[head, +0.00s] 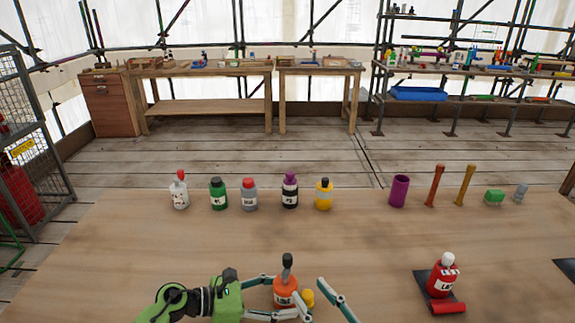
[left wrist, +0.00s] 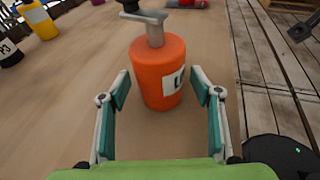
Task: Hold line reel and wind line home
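An orange cylinder with a white label (head: 285,293), which looks like the line reel, stands upright near the table's front edge. On its top is a grey crank with a dark knob, seen in the left wrist view (left wrist: 153,22). My left gripper (head: 291,296) is open, its fingers on either side of the orange body (left wrist: 160,75), with small gaps in the left wrist view. A small yellow part (head: 307,298) shows beside the orange body; what it belongs to is unclear.
A red labelled bottle (head: 442,275) stands on a dark mat (head: 424,284), with a red cylinder (head: 448,308) at its front. Several bottles (head: 249,195), a purple cup (head: 399,191) and two upright sticks (head: 435,187) line the far edge. The table's middle is clear.

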